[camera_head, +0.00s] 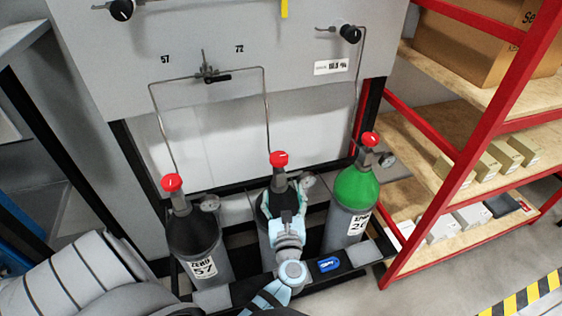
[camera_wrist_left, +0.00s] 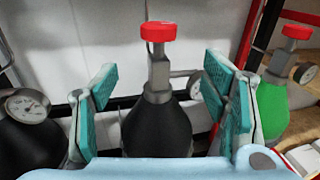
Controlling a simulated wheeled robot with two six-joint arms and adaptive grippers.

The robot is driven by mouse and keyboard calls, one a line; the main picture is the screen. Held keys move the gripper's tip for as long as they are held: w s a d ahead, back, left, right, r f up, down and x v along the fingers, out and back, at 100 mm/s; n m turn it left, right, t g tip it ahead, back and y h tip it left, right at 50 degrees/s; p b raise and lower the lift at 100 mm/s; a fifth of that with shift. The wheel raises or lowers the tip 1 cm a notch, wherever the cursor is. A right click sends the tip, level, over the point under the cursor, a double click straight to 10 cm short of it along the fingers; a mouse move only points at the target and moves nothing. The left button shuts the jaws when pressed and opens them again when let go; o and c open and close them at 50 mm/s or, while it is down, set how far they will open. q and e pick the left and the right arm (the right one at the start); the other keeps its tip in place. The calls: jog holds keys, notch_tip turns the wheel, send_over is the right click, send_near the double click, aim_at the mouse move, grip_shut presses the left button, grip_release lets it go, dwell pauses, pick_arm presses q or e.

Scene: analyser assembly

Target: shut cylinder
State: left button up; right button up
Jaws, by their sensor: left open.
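Three gas cylinders stand upright in a rack, each with a red valve knob on top. The left cylinder (camera_head: 190,240) is dark with a label reading 57. The middle cylinder (camera_head: 262,240) has a black top and a red knob (camera_head: 278,159); my left arm partly covers it. The right cylinder (camera_head: 352,205) has a green shoulder. My left gripper (camera_head: 287,200) is open at the middle cylinder's shoulder. In the left wrist view its teal fingers (camera_wrist_left: 165,95) stand apart on either side of the middle cylinder's neck, below its red knob (camera_wrist_left: 157,32), with nothing gripped. My right gripper is not in view.
Pressure gauges sit beside the valves, such as the left one (camera_wrist_left: 28,106). Thin pipes run up to a grey panel (camera_head: 120,70) marked 57 and 72. A red shelf unit (camera_head: 470,140) with boxes stands at the right. A rack bar (camera_head: 362,254) crosses in front.

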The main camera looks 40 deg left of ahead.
aim_at(279, 165)
pick_arm(q)
jog(key=b+x, duration=0.1)
jog(key=x, duration=0.3)
jog(key=r+b+x, duration=0.1)
jog(key=x, duration=0.4)
jog(key=b+x, duration=0.1)
jog(key=x, duration=0.3)
jog(key=shift+w+a+r, duration=0.15)
jog(key=shift+w+a, duration=0.1)
jog(key=shift+w+a+r, duration=0.1)
jog(key=shift+w+a, duration=0.1)
jog(key=shift+r, duration=0.1)
jog(key=c, duration=1.2)
jog(key=shift+o, duration=0.2)
jog(key=shift+t, duration=0.3)
